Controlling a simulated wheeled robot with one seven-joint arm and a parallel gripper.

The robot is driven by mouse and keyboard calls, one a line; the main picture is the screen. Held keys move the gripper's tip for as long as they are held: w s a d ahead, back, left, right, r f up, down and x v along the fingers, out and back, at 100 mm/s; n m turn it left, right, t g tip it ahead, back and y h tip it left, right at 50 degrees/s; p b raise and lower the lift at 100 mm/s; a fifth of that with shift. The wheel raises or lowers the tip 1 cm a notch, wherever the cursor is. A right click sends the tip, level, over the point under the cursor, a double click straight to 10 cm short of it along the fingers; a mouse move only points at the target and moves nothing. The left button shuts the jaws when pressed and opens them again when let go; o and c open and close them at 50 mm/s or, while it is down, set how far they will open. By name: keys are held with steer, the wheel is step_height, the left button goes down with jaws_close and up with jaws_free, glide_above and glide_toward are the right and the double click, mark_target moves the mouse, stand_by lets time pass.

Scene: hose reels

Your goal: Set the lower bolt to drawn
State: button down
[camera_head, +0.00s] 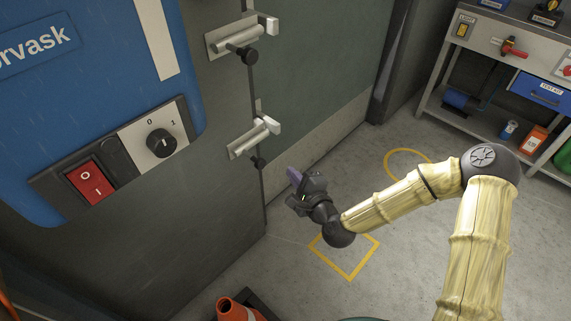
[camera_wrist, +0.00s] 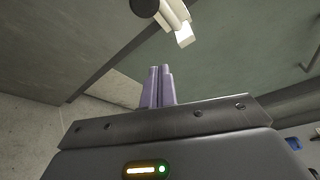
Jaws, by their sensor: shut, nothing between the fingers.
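Two bolts are on the grey-green door at its vertical seam. The lower bolt (camera_head: 254,138) has a pale metal plate and bar, with a dark round knob (camera_head: 257,163) below it. The upper bolt (camera_head: 236,37) looks alike, with a dark knob at its lower right. My gripper (camera_head: 294,177) is shut and empty, to the right of and a little below the lower bolt, apart from it. In the wrist view, its two purple fingers (camera_wrist: 158,86) are together, and a bolt's pale bar (camera_wrist: 177,17) and dark knob (camera_wrist: 145,7) show at the top edge.
A blue panel (camera_head: 80,90) with a red switch (camera_head: 91,183) and a rotary knob (camera_head: 161,142) is on the left. An orange cone (camera_head: 238,309) stands at the bottom. A workbench (camera_head: 490,60) is at the far right. The floor with yellow markings is open.

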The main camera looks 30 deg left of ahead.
steer(key=v, duration=0.4)
steer(key=shift+s+r+p, duration=0.1)
steer(key=shift+s+p, duration=0.3)
steer(key=shift+s, duration=0.2)
steer(key=shift+w, duration=0.15)
